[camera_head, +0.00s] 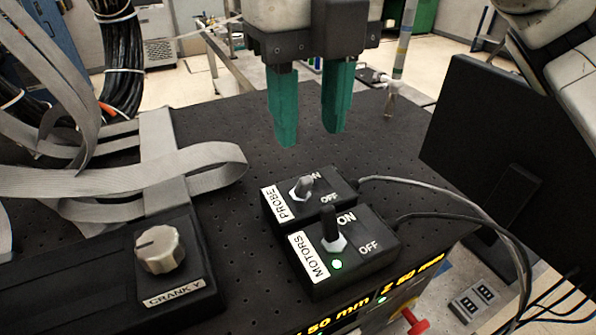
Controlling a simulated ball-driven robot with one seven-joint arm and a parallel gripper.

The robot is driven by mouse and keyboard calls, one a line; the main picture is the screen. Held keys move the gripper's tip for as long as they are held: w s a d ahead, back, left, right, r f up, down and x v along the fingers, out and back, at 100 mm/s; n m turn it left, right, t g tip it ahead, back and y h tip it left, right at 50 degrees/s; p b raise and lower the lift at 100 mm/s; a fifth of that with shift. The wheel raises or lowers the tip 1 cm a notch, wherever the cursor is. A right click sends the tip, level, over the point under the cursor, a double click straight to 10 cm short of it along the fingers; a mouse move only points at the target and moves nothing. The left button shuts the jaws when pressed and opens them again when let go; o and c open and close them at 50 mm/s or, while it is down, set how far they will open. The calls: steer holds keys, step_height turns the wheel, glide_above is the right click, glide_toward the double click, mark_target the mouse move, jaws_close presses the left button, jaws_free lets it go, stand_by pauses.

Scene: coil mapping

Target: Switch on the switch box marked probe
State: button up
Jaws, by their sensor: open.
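The switch box marked PROBE (327,199) sits on the black perforated tabletop. Its short grey toggle (301,187) stands between the box's label and the ON and OFF markings; which way it is set I cannot tell. No lit lamp shows on this box. The box marked MOTORS (345,268) sits right in front of it, with a dark toggle (329,226) and a lit green lamp. My gripper (311,140) has two green fingers pointing down, apart and empty. It hangs above and behind the PROBE box, touching nothing.
Grey ribbon cables (120,180) cover the left side. Cables (440,190) run right from both switch boxes. A black monitor (500,160) stands at the right. The tabletop behind the boxes is clear.

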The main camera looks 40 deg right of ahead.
mark_target(307, 181)
step_height(307, 181, down, 9)
steer(key=shift+f+b, duration=0.1)
steer(key=shift+b, duration=0.25)
jaws_close()
stand_by(0.3)
